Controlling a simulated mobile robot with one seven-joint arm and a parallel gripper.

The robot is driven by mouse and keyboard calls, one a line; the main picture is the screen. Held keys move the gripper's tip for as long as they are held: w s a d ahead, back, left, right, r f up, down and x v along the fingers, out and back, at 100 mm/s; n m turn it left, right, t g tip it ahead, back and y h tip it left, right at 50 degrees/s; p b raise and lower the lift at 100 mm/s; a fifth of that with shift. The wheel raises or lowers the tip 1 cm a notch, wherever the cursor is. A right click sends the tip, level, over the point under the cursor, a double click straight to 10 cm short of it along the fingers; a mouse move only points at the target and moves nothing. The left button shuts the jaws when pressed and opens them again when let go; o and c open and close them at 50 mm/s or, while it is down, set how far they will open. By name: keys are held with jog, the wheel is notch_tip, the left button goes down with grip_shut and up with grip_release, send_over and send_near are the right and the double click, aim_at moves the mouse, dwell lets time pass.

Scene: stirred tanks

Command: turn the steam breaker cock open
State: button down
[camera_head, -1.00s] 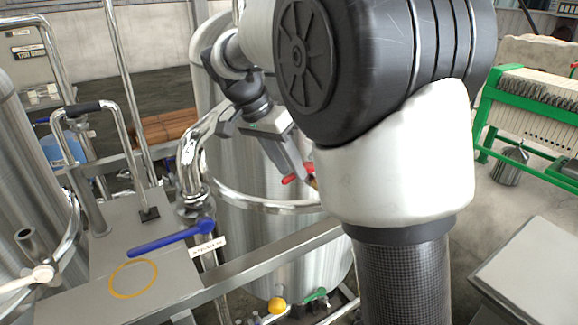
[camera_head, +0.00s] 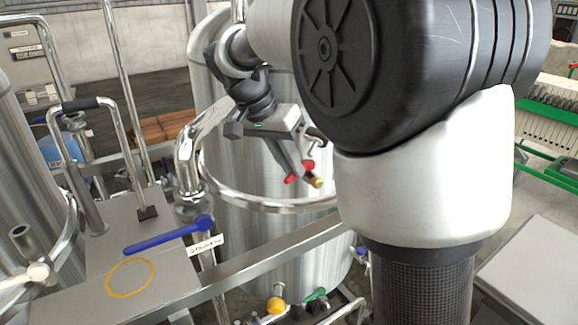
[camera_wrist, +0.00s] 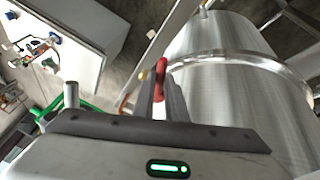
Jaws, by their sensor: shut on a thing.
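A small cock with a red handle (camera_head: 308,165) and a brass-coloured end (camera_head: 317,182) shows beside the steel tank, just left of my arm. I cannot read a label that names it as the steam breaker cock. My gripper (camera_head: 299,174) points down at it and is shut on the red handle. In the wrist view the red handle (camera_wrist: 160,78) sits between the two finger ends of my gripper (camera_wrist: 161,88), with a bit of brass at its left. The fingers hide part of the handle and most of the cock's body.
A blue lever (camera_head: 168,236) with a white tag stands on the pipe at left, near a grey deck (camera_head: 75,295) with a yellow ring. The steel tank (camera_head: 285,235) fills the middle. A rail (camera_head: 270,262) crosses in front. A yellow knob (camera_head: 275,305) is low down.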

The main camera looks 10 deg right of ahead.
jog(key=c, duration=1.8)
grip_release()
jog(key=shift+o, duration=0.2)
jog(key=shift+r, duration=0.1)
jog(key=p+v, duration=0.2)
jog(key=v, duration=1.5)
jog(key=shift+a, duration=0.15)
jog(key=shift+r, duration=0.15)
